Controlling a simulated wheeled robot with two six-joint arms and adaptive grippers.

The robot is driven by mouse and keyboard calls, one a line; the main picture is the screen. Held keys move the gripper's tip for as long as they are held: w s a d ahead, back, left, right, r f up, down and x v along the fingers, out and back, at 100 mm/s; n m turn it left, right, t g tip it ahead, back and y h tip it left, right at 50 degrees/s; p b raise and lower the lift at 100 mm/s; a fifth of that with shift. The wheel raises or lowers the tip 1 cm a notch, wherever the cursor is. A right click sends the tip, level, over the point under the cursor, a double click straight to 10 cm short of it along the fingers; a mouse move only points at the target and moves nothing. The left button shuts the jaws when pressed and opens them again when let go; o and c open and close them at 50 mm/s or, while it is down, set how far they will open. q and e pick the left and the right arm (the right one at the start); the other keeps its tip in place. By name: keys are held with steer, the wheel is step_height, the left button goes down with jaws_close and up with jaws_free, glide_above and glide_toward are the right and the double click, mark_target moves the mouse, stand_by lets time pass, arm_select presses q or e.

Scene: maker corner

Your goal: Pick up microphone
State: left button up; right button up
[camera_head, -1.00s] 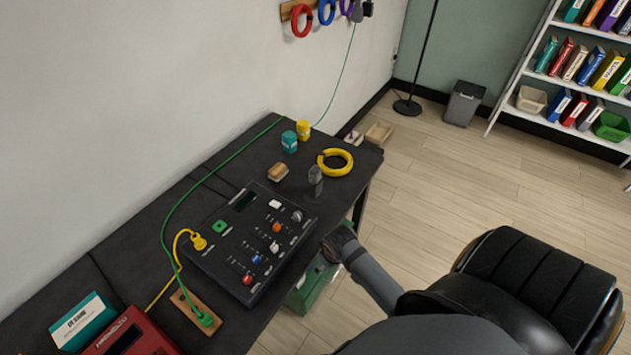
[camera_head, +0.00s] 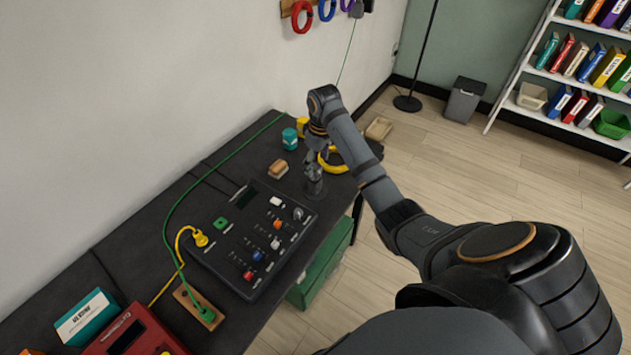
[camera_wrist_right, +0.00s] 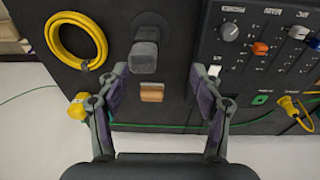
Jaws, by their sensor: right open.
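The microphone (camera_head: 314,188) is a small grey upright object on the dark table, just behind the mixer's far right corner. In the right wrist view the microphone (camera_wrist_right: 145,52) shows as a grey head and block, ahead of the fingertips and a little left of the middle. My right gripper (camera_head: 315,164) is above and close to the microphone in the head view, partly covering it. In the wrist view my right gripper (camera_wrist_right: 160,82) has its fingers spread apart with nothing between them. My left gripper is in neither view.
The black mixer (camera_head: 190,253) stands close to the microphone. A yellow cable coil (camera_head: 332,166), a teal jar (camera_head: 289,139) and a small brown-and-cream block (camera_head: 278,169) are near my right gripper. A red box (camera_head: 135,335) lies at the table's near left.

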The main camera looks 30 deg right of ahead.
steer(key=shift+y, duration=0.3)
steer(key=r, duration=0.1)
steer(key=w+d+r, duration=0.2)
steer(key=r, duration=0.1)
glide_above(316, 166)
steer(key=f, duration=0.4)
steer(key=shift+s+a+f+p, duration=0.15)
steer(key=shift+s+f+p, duration=0.1)
steer(key=shift+s+p, duration=0.15)
steer(key=shift+w+f+p, duration=0.15)
steer(key=shift+f, duration=0.9)
steer(key=shift+w+f+p, duration=0.1)
steer(key=shift+w+f, duration=0.1)
steer(key=shift+f, duration=0.8)
steer(key=shift+w+f+p, duration=0.15)
steer(key=shift+f, duration=0.9)
steer(key=shift+c, duration=0.3)
steer(key=shift+r, duration=0.1)
jaws_close()
